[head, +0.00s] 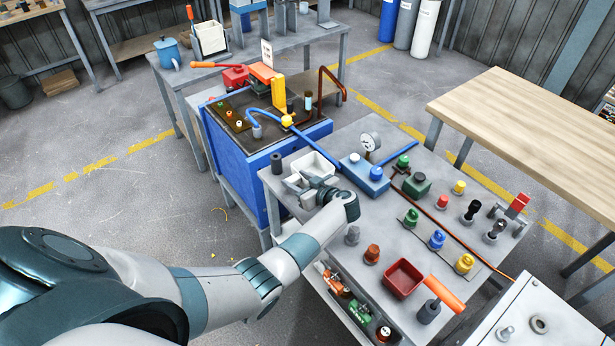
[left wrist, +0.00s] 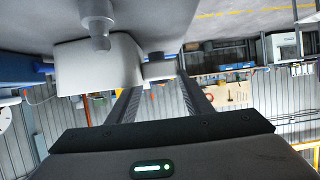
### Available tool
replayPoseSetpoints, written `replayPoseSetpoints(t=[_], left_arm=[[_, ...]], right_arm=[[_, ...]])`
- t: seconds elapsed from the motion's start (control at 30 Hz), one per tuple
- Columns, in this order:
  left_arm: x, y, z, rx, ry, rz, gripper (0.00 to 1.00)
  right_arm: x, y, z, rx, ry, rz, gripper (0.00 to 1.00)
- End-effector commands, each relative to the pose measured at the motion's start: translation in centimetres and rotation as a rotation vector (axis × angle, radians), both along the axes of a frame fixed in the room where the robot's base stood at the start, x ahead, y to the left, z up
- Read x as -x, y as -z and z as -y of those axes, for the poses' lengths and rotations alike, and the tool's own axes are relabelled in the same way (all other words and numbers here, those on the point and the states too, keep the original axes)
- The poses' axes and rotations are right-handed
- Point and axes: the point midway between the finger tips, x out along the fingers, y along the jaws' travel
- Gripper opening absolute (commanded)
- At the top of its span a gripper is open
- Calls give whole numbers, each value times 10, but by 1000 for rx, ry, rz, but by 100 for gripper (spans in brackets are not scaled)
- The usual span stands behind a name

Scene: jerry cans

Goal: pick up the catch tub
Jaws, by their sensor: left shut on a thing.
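The white catch tub (head: 318,160) stands at the left end of the grey workbench, behind my left gripper (head: 304,184) in the head view. My left gripper is shut on the tub, at its near side. In the left wrist view, a large white tub surface (left wrist: 95,66) lies left of the fingers, and a smaller pale piece shows between the fingertips (left wrist: 160,80). The hand hides part of the tub's front, and I cannot tell whether the tub is clear of the bench. My right gripper is not in view.
A blue pump block (head: 364,178) with a gauge is just right of the tub. A blue tank (head: 240,150) is behind left. Several coloured caps and a red tray (head: 403,279) fill the front of the bench. A wooden table (head: 530,120) stands at right.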

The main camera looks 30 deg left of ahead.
Motion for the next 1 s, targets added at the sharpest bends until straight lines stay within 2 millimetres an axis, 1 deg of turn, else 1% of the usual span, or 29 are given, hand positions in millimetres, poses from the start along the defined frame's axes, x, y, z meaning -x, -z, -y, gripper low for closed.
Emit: replayPoseSetpoints(t=[0.2,0.37,0.57,0.7,0.87,1.0], left_arm=[[0,-1,0,0,1,2,13],[-1,-7,1,1,0,3,13],[-1,-23,1,2,0,5,13],[0,-39,0,2,-1,5,13],[-26,-54,-9,0,-1,6,13],[-51,-70,-18,0,-2,5,13]], right_arm=[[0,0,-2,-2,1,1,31],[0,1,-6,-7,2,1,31],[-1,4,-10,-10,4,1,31],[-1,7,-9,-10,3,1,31],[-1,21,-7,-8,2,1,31],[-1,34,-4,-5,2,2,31]])
